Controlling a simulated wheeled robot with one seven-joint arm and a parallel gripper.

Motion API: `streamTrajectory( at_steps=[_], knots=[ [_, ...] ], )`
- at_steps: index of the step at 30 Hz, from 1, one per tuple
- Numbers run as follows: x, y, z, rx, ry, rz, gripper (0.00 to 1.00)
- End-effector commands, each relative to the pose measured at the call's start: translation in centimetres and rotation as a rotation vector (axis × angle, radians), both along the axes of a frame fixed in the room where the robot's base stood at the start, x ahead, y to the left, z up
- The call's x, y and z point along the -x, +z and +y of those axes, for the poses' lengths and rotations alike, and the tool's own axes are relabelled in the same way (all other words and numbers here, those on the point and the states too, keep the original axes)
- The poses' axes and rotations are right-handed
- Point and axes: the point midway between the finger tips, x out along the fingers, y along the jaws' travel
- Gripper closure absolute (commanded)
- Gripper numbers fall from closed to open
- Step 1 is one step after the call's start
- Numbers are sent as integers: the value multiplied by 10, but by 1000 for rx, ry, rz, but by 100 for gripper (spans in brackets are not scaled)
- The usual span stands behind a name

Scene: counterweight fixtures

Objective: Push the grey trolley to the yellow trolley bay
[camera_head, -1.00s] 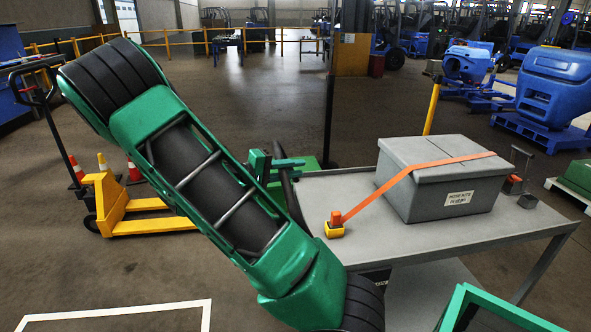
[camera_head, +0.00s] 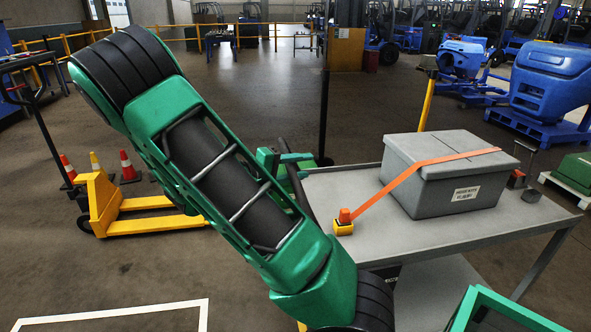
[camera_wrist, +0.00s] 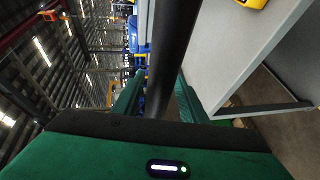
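The grey trolley (camera_head: 345,185) stands at the right of the head view, with a flat top and a lower shelf. Its dark upright handle bar (camera_head: 296,186) is at its left end, partly hidden by my arm. My gripper (camera_head: 282,160) is at this bar. In the wrist view the grey trolley (camera_wrist: 225,50) is at the right, and the dark bar (camera_wrist: 172,55) runs between my two green fingers, which close on it from both sides. I cannot make out a yellow trolley bay. A white floor outline (camera_head: 110,312) shows at lower left.
A grey lidded box (camera_head: 440,175) with an orange strap rides on the trolley. A yellow pallet truck (camera_head: 105,205) and cones (camera_head: 127,168) stand at left. A yellow post (camera_head: 427,104) and blue tub (camera_head: 550,80) are beyond the trolley. The middle floor is clear.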

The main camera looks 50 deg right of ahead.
Motion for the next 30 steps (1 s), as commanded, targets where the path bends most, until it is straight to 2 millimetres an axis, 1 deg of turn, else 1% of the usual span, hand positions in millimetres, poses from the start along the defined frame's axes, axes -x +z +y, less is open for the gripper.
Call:
streamTrajectory(
  at_steps=[4, 8, 15, 21, 25, 30],
  knots=[
    [-1, 1, 3, 1, 0, 0, 61],
    [-5, 4, 16, 1, 2, -1, 61],
    [-16, 11, 60, -1, 4, -1, 61],
    [-23, 16, 89, 0, 2, 0, 61],
    [-26, 18, 100, -1, 1, 1, 61],
    [-26, 19, 104, 0, 0, 1, 61]
  ],
)
